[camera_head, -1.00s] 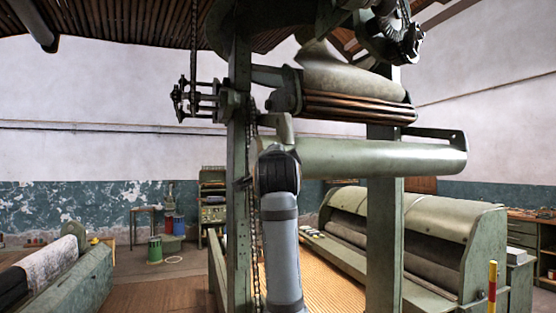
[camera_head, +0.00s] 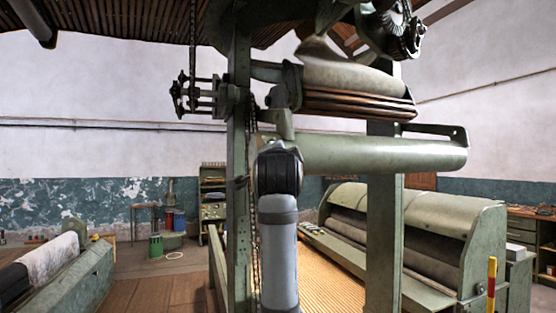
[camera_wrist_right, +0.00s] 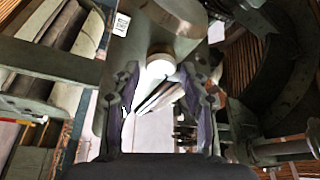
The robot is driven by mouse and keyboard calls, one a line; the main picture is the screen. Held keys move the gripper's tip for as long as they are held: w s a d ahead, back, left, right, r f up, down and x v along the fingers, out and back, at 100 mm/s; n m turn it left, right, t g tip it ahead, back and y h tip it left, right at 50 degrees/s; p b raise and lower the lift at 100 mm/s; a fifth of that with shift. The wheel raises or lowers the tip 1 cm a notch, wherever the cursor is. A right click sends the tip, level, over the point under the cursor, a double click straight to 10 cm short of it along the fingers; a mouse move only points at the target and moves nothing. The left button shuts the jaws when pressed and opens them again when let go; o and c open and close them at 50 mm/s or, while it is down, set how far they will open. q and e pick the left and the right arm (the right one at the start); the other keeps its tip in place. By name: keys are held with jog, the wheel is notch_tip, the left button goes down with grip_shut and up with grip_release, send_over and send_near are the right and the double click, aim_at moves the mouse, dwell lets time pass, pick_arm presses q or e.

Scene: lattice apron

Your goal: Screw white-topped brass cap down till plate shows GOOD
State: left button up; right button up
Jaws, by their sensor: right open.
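In the right wrist view, a round cap with a pale top and a brownish rim (camera_wrist_right: 160,62) sits on a pale grey-green machine surface (camera_wrist_right: 125,75). A small white plate with dark lettering (camera_wrist_right: 121,23) is fixed up and to the left of the cap. The lettering is too small and tilted to read surely. My right gripper (camera_wrist_right: 162,82) is open. Its two fingers stand on either side below the cap in the picture, and I see no clear contact. In the head view, my arm rises in front of the machine. The cap and right gripper do not show there, and no left gripper shows.
A green machine post (camera_head: 238,200) stands just left of my arm, with a hanging chain beside it. A long green roller (camera_head: 380,154) crosses behind my arm. A second post (camera_head: 384,240) stands right. Open floor (camera_head: 165,262) lies to the left.

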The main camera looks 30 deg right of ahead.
jog(key=v, duration=0.9)
jog(key=shift+s+a, duration=0.15)
jog(key=shift+s, duration=0.1)
